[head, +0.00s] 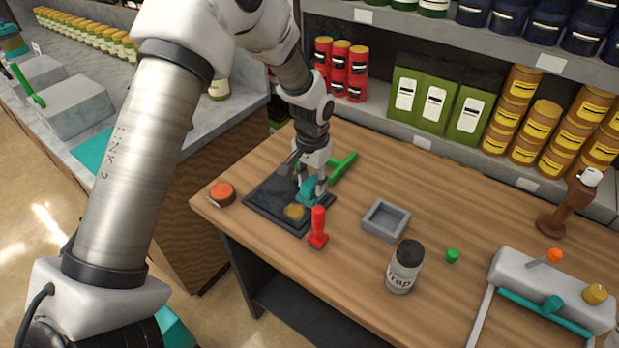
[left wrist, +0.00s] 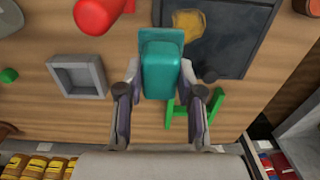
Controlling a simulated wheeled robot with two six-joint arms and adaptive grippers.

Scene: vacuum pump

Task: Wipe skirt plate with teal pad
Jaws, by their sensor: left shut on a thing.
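The skirt plate appears to be the dark flat plate (head: 268,197) on the wooden bench; it also shows in the left wrist view (left wrist: 232,45). A yellowish-brown stain (head: 294,211) marks it near its front edge. My left gripper (head: 311,184) is shut on the teal pad (head: 306,191), with its fingers on either side of the pad in the left wrist view (left wrist: 162,68). The pad is at the plate's right side, beside the stain. I cannot tell whether it touches the plate. My right gripper is not in view.
A red-handled tool (head: 317,229) stands close to the plate, and a green tool (head: 341,166) lies behind the pad. An orange round item (head: 222,192) is left. A grey tray (head: 373,220), Trap jar (head: 405,266) and pump (head: 550,284) are right. Stocked shelves close off the back.

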